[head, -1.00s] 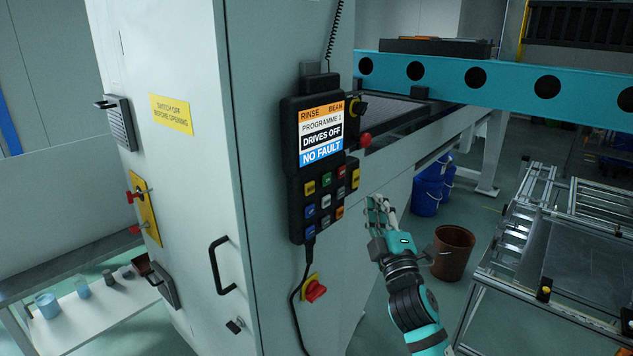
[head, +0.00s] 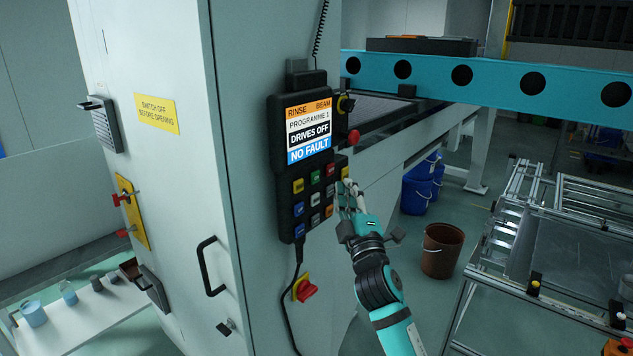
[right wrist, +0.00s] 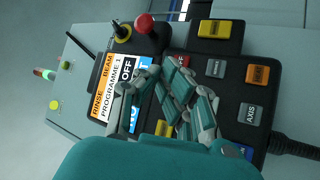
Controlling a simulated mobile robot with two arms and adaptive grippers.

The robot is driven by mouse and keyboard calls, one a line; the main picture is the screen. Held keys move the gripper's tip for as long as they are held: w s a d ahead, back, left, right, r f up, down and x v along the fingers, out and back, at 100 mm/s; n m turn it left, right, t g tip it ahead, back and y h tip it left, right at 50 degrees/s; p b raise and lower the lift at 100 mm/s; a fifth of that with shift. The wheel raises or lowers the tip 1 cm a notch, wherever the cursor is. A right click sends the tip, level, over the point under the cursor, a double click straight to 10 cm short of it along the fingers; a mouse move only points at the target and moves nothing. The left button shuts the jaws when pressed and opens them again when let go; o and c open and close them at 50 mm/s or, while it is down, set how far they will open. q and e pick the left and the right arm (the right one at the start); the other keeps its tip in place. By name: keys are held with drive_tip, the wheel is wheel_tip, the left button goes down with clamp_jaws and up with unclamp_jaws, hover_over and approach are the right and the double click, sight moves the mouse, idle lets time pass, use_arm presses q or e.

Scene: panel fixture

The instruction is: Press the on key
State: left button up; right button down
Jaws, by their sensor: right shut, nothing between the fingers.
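The black control pendant (head: 276,170) is mounted on the grey cabinet. Its lit screen (head: 309,133) reads "DRIVES OFF" and "NO FAULT". Below it are rows of coloured keys; a green key (head: 315,177) sits between a yellow and a red one, with labels too small to read. My right gripper (head: 344,192) is shut and empty, at the right edge of the keypad. In the right wrist view its fingers (right wrist: 168,88) lie over the screen edge and upper keys, hiding the green key. Contact cannot be told. My left gripper is not in view.
A red mushroom button (head: 354,136) and a yellow-and-black switch stand beside the screen. A red rotary switch (head: 307,291) and hanging cable are below. A brown bucket (head: 441,251), blue drums and a metal frame table stand to the right.

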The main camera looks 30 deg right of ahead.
sight(316, 177)
drive_tip(key=shift+w+a+b, duration=0.25)
drive_tip(key=shift+w+a, duration=0.15)
drive_tip(key=shift+w, duration=0.45)
drive_tip(key=shift+w+a+b, duration=0.2)
drive_tip(key=shift+w+a, duration=0.15)
drive_tip(key=shift+w, duration=0.5)
drive_tip(key=shift+w, duration=0.1)
drive_tip(key=shift+w+a, duration=0.15)
drive_tip(key=shift+w, duration=0.15)
drive_tip(key=shift+w+a+b, duration=0.15)
drive_tip(key=shift+w+b, duration=0.2)
idle(0.8)
drive_tip(key=shift+r, duration=0.1)
drive_tip(key=shift+s+d+p, duration=0.3)
drive_tip(key=shift+s+p, duration=0.05)
drive_tip(key=shift+s, duration=0.45)
